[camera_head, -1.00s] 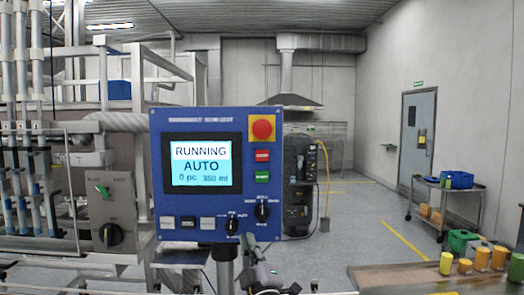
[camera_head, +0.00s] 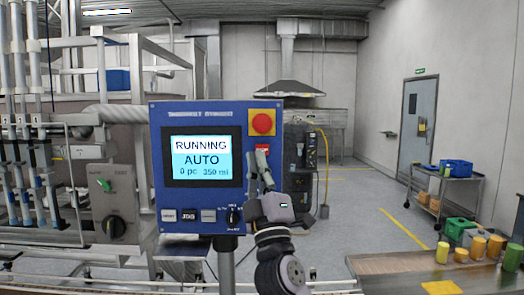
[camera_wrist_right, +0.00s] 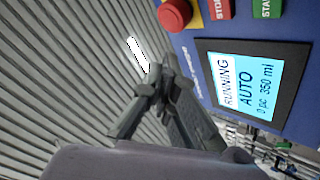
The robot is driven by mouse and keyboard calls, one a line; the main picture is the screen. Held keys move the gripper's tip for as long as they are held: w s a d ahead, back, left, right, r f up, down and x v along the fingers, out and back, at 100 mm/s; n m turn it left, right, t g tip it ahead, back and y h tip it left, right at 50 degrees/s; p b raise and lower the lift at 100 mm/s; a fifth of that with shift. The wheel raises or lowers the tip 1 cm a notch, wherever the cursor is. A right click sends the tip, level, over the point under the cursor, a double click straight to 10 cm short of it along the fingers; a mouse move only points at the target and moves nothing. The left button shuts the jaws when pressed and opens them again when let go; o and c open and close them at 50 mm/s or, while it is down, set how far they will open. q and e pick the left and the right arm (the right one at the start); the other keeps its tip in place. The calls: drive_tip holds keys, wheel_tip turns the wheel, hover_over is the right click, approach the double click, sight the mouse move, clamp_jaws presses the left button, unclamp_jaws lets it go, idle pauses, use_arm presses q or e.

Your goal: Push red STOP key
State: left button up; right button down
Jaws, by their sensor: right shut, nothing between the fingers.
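The red STOP key (camera_head: 262,149) is on the right side of the blue control panel (camera_head: 158,150), below the large red mushroom button. In the right wrist view the STOP key (camera_wrist_right: 219,9) shows at the top edge. My right gripper (camera_head: 262,158) is shut and empty, in front of the panel's right side. Its fingertips point up and overlap the lower part of the STOP key in the head view. In the right wrist view the fingertips (camera_wrist_right: 154,72) appear apart from the key. I cannot tell contact. My left gripper is not in view.
The red mushroom button (camera_head: 262,123) on its yellow plate is just above. The green START key (camera_wrist_right: 267,8) is hidden behind my gripper in the head view. The screen (camera_head: 201,160) reads RUNNING AUTO. A table (camera_head: 385,264) with coloured jars stands at the lower right.

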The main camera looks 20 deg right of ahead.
drive_tip(key=shift+w, duration=0.1)
drive_tip(key=w+d+b, duration=0.2)
drive_tip(key=w+b, duration=0.3)
drive_tip(key=w, duration=0.3)
drive_tip(key=shift+w+d+b, duration=0.15)
drive_tip(key=shift+d+b, duration=0.05)
drive_tip(key=shift+b, duration=0.2)
idle(1.0)
drive_tip(key=shift+w+d+b, duration=0.1)
drive_tip(key=shift+w+b, duration=0.3)
drive_tip(key=shift+b, duration=0.15)
